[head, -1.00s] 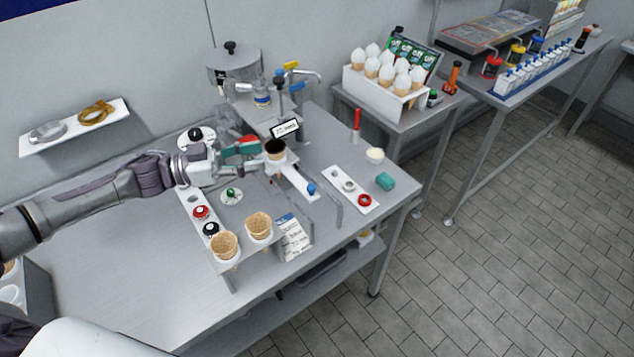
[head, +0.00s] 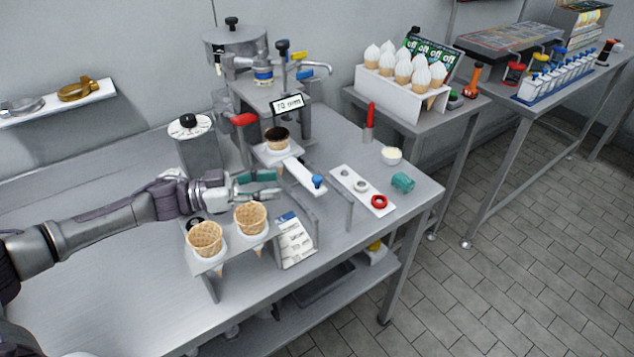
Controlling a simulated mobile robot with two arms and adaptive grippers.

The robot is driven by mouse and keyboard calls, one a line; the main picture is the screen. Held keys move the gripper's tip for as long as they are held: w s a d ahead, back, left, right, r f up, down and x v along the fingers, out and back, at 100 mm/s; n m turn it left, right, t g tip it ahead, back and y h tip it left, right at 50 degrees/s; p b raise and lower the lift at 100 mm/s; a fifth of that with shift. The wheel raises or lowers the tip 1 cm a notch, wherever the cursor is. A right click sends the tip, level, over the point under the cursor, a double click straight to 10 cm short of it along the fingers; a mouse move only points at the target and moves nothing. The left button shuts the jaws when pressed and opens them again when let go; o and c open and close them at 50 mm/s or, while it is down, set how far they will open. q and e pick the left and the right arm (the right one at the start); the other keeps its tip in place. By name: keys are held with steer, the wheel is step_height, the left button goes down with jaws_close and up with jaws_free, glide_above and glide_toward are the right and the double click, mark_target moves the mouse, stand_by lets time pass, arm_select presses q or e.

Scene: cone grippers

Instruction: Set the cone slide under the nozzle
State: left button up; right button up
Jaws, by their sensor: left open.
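The white cone slide (head: 299,171) runs diagonally on the table in the head view, with a blue knob (head: 317,181) at its near end. A cone with a dark inside (head: 277,140) sits upright in the holder at its far end. It stands at the front of the dispensing machine (head: 262,98), below the small display (head: 288,104). The nozzle itself is hard to make out. My left gripper (head: 270,186) is open and empty, with teal fingers, left of the slide and apart from it. My right gripper is not in view.
Two waffle cones (head: 250,219) stand in a rack just in front of my left gripper, beside a printed card (head: 296,240). A red lever (head: 242,119) is on the machine. A white strip with rings (head: 362,188), a bowl (head: 392,156) and a teal piece (head: 402,182) lie right.

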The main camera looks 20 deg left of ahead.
mark_target(317, 177)
arm_select(q)
steer(key=p+x, duration=0.2)
steer(key=x, duration=0.8)
steer(key=shift+w+d, duration=0.1)
steer(key=shift+d, duration=0.15)
jaws_close()
